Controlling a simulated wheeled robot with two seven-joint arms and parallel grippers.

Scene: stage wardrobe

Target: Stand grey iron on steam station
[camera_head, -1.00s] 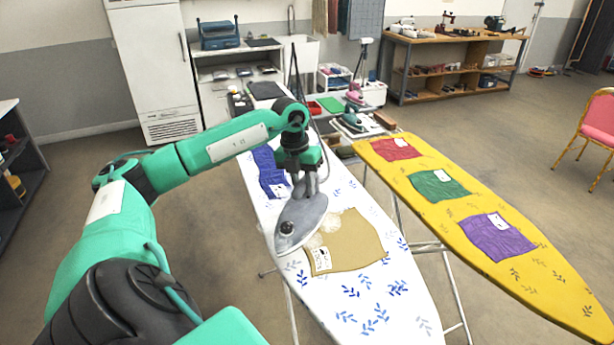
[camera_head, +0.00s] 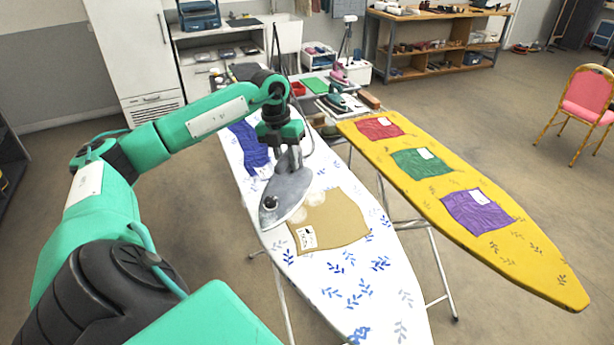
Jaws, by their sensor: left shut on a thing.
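My left gripper (camera_head: 289,152) is shut on the handle of the grey iron (camera_head: 287,193). The iron is over the white leaf-patterned ironing board (camera_head: 345,283), at the upper left edge of a tan cloth (camera_head: 335,217). Whether its soleplate touches the board or cloth is hard to tell. Pale, steam-like patches show beside it on the cloth. I cannot surely pick out the steam station; a dark flat panel (camera_head: 246,71) lies beyond the board's far end, partly behind my arm. My right gripper is not in view.
A blue cloth (camera_head: 248,146) lies farther up the white board. A yellow board (camera_head: 525,262) with red, green and purple cloths stands to the right. Behind are a green iron (camera_head: 338,98) and a pink iron (camera_head: 340,74). Floor at right is open, apart from a pink chair (camera_head: 585,98).

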